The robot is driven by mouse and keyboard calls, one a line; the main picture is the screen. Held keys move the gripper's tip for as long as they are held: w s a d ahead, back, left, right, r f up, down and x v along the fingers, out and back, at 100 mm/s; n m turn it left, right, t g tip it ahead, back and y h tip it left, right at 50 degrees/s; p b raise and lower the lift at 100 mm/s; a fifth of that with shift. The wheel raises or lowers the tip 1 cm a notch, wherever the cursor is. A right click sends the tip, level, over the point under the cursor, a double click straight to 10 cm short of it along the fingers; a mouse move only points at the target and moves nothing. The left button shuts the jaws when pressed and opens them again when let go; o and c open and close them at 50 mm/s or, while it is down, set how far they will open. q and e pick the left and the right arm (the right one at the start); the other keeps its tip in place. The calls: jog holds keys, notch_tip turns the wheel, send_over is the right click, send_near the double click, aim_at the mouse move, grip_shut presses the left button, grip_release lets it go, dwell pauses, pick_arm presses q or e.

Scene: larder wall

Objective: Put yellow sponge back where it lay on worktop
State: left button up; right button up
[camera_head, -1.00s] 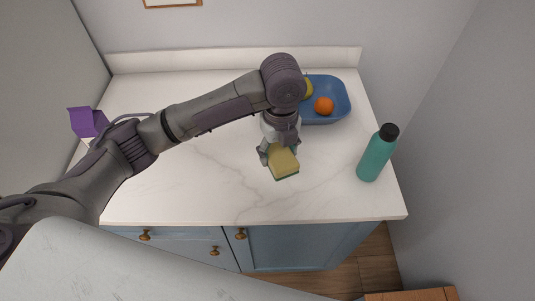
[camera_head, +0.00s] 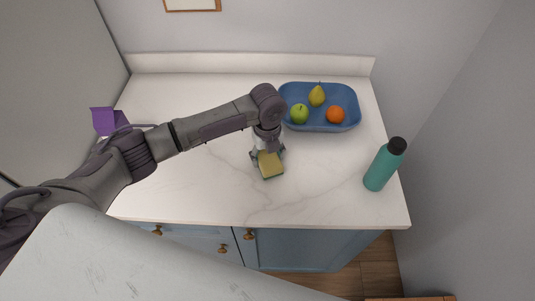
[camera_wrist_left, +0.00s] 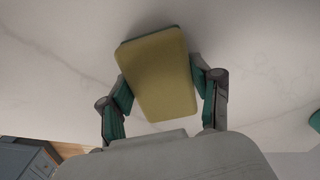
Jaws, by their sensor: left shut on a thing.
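The yellow sponge (camera_head: 270,165) has a green scouring layer on its underside. My left gripper (camera_head: 267,155) is shut on it, over the middle of the white worktop (camera_head: 215,185). In the left wrist view the sponge (camera_wrist_left: 160,72) sits between the two fingers of the left gripper (camera_wrist_left: 163,90), with its yellow face toward the camera. I cannot tell whether the sponge touches the worktop or hangs just above it. My right gripper is not in view.
A blue tray (camera_head: 318,128) with a green apple, a pear and an orange stands behind and right of the sponge. A teal bottle (camera_head: 382,168) stands upright near the right edge. A purple object (camera_head: 106,120) is at the left. The front middle of the worktop is clear.

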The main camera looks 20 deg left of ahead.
aim_at(267, 156)
pick_arm(q)
jog(key=shift+f, duration=0.1)
jog(key=o, duration=0.9)
jog(key=shift+o, duration=0.5)
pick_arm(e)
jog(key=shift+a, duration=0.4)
pick_arm(q)
jog(key=shift+r, duration=0.45)
notch_tip(267, 156, up, 11)
jog(key=b, duration=0.3)
jog(key=shift+r, duration=0.2)
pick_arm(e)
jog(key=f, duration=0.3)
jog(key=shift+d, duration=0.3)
pick_arm(q)
jog(key=shift+f, duration=0.1)
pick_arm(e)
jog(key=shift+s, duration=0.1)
